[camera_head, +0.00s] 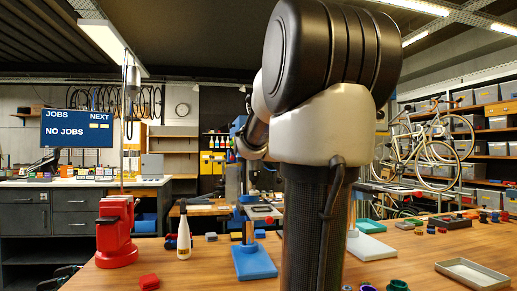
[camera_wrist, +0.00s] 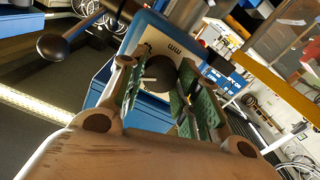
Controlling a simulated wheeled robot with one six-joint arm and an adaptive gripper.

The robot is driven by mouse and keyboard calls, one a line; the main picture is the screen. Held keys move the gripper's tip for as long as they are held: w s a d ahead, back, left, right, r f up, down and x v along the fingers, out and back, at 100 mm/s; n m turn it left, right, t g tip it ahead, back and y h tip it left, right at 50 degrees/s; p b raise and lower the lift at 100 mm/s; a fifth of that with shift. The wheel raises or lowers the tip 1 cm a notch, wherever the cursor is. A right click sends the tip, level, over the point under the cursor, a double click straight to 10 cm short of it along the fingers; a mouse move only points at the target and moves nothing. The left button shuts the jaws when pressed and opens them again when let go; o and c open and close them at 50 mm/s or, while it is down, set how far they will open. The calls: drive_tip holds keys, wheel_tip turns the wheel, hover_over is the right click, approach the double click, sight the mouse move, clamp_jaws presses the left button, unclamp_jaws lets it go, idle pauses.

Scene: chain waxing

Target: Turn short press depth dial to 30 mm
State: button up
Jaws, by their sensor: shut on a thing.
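In the wrist view, the depth dial (camera_wrist: 160,74) is a dark round knob with a pale pointer mark. It sits on a cream scale plate (camera_wrist: 192,50) that carries "mm" lettering, on a blue press body (camera_wrist: 154,27). My gripper (camera_wrist: 162,84) has its green-padded fingers on either side of the dial and is shut on it. The fingers hide parts of the plate, and I cannot read the dial's setting. In the head view, my own arm covers the middle, and my gripper and the dial are hidden.
A dark lever with a ball knob (camera_wrist: 55,46) stands beside the press in the wrist view. In the head view, the wooden bench (camera_head: 215,270) holds a red press (camera_head: 116,232), a white bottle (camera_head: 184,235), a blue stand (camera_head: 254,262) and a shallow tray (camera_head: 470,274).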

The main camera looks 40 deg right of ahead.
drive_tip(key=o, duration=0.7)
drive_tip(key=shift+o, duration=0.2)
drive_tip(key=v, duration=1.2)
